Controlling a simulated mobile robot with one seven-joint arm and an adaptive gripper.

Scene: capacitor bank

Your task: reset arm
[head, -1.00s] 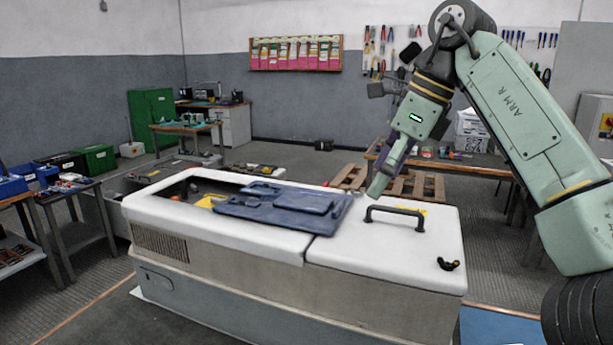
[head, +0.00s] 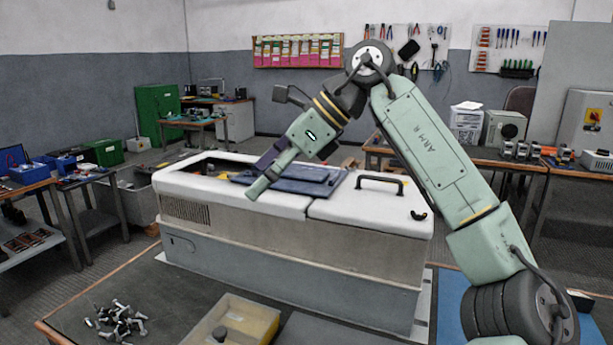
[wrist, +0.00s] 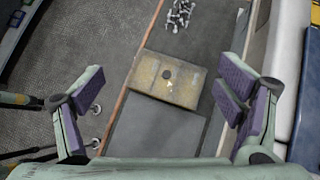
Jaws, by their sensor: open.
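My green arm reaches up from the lower right in the head view and bends down to the left. My gripper (head: 262,180) hangs in front of the white-topped cabinet (head: 300,237), above the near bench. In the wrist view my gripper (wrist: 165,115) is open, with its purple-padded fingers wide apart and nothing between them. Below the fingers the wrist view shows a yellowish bin (wrist: 170,80) and a grey mat (wrist: 157,128).
A dark blue panel (head: 290,178) lies on the cabinet top near a black handle (head: 380,182). Loose bolts (head: 117,320) and the yellowish bin (head: 232,322) are on the near bench (head: 75,312). Side tables stand at left and right.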

